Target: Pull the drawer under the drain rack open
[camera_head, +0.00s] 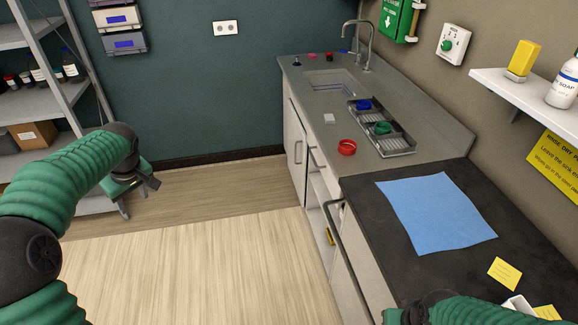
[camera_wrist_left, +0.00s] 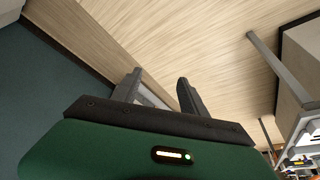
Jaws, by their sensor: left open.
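The grey drain rack (camera_head: 395,142) lies on the sink counter, with a blue item and a green item in it. The counter's light front (camera_head: 318,166) drops below it, seen at a steep angle, with a grey bar handle on it; the drawer looks closed, though its edges are hard to make out. My left gripper (camera_head: 151,183) hangs over the floor, well left of the counter front, open and empty.
A dark counter with a blue mat (camera_head: 440,212) stands nearer, a long bar along its front. Metal shelving (camera_head: 75,95) stands at left. The floor (camera_head: 210,240) between is clear.

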